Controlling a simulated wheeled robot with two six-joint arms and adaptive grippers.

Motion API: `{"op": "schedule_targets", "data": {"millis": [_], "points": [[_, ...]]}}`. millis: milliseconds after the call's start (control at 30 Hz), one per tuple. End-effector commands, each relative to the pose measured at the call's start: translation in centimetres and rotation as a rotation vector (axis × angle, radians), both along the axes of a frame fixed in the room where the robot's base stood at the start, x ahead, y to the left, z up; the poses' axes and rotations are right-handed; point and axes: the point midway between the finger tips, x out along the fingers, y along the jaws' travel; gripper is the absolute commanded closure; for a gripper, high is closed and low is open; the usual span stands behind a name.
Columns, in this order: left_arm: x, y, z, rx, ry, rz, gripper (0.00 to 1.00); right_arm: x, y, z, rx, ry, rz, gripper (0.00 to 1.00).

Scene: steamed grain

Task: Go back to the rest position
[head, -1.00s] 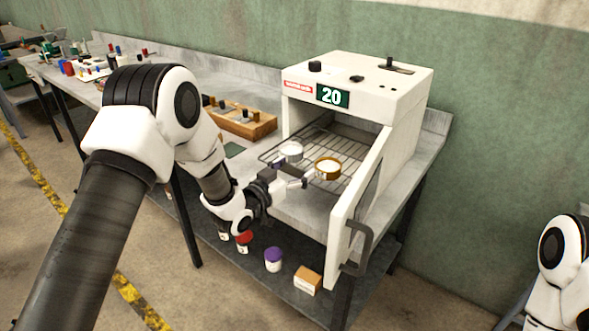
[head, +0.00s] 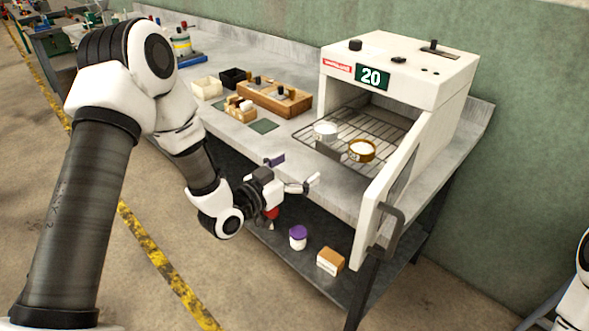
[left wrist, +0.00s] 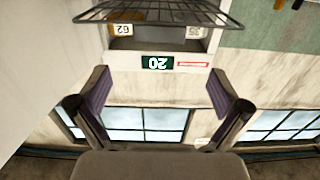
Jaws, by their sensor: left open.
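My left gripper (head: 292,174) is open and empty in the head view, in front of the bench edge and clear of the oven. In the left wrist view its two fingers (left wrist: 160,97) stand wide apart with nothing between them. The white oven (head: 400,72) shows "20" and its door (head: 388,205) is open. In the left wrist view the tags 62 and 35 show under the rack (left wrist: 160,14). My right gripper is out of view; only part of that arm shows at the right edge.
A purple-lidded jar (head: 298,237) and a small carton (head: 330,262) are on the lower shelf. Floor left of the bench is free.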

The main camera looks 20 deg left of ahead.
Motion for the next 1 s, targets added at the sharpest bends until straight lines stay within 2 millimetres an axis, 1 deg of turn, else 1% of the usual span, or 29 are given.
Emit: {"op": "schedule_targets", "data": {"millis": [33,133,567,633,667,767,800,867,900,967,1000], "points": [[-0.6,0.3,0.1,-0.003,0.000,0.002,0.00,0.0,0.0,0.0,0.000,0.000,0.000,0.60],[-1.3,0.4,0.1,-0.001,-0.003,0.000,0.00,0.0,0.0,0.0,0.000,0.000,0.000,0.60],[-1.3,0.4,0.0,0.001,-0.001,-0.001,0.00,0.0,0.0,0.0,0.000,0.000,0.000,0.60],[-1.5,0.4,-0.6,0.001,0.011,-0.002,0.00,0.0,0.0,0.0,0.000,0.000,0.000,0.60],[-1.6,0.3,-1.4,0.003,0.025,-0.005,0.00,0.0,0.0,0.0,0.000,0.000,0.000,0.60],[-3.0,-1.2,-5.7,0.025,0.111,-0.039,0.00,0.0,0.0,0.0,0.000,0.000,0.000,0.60],[-4.1,-2.1,-8.2,0.037,0.168,-0.054,0.00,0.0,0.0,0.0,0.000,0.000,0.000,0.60],[-6.3,-3.1,-12.6,0.067,0.294,-0.060,0.00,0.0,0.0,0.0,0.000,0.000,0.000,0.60],[-8.2,-3.5,-15.8,0.090,0.396,-0.058,0.00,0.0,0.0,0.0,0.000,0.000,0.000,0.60],[-11.5,-3.9,-20.2,0.125,0.560,-0.046,0.00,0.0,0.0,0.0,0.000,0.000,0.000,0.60],[-14.0,-3.9,-22.9,0.148,0.675,-0.033,0.00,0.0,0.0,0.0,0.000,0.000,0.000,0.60]]}}
